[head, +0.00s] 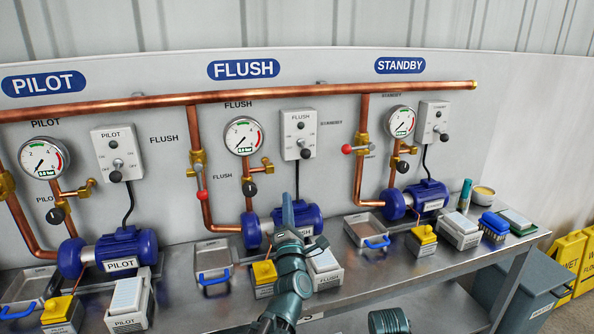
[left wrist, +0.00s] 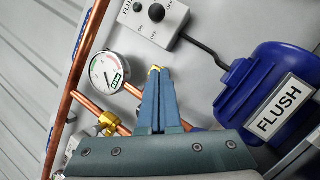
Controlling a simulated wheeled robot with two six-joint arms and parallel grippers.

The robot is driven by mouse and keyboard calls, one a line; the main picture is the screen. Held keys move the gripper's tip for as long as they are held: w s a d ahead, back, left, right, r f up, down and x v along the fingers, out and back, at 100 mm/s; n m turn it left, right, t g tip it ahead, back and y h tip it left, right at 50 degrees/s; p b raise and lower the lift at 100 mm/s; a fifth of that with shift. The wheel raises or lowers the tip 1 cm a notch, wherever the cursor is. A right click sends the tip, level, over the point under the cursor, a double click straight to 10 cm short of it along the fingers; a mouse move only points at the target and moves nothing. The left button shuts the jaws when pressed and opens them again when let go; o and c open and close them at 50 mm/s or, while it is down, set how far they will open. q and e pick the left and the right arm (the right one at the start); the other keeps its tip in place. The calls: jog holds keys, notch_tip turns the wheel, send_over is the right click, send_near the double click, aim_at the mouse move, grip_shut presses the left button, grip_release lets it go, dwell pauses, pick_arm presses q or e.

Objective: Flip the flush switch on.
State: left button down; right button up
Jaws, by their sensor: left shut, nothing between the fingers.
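The flush switch box (head: 309,122) is a pale panel labelled FLUSH on the wall, right of the flush gauge (head: 244,136). My left gripper (head: 288,198) is shut and empty, pointing up below the box and in front of the blue flush motor (head: 305,217). In the left wrist view its fingertips (left wrist: 155,70) are apart from the box.
Copper pipe (head: 202,165) with a red-knobbed valve (head: 201,195) runs left of the gauge. A black cable drops from the box to the motor. The pilot switch box (head: 117,150) and standby switch box (head: 433,122) stand either side. Trays and small blocks crowd the bench (head: 440,278).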

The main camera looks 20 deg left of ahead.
aim_at(304, 150)
pick_arm(q)
jog(key=shift+w, duration=0.1)
jog(key=w+r+p, duration=0.6)
jog(key=w, duration=0.3)
jog(key=shift+w+r, duration=0.15)
jog(key=shift+w, duration=0.2)
pick_arm(e)
notch_tip(304, 150, up, 6)
jog(key=shift+r, duration=0.15)
pick_arm(q)
jog(key=shift+a, duration=0.1)
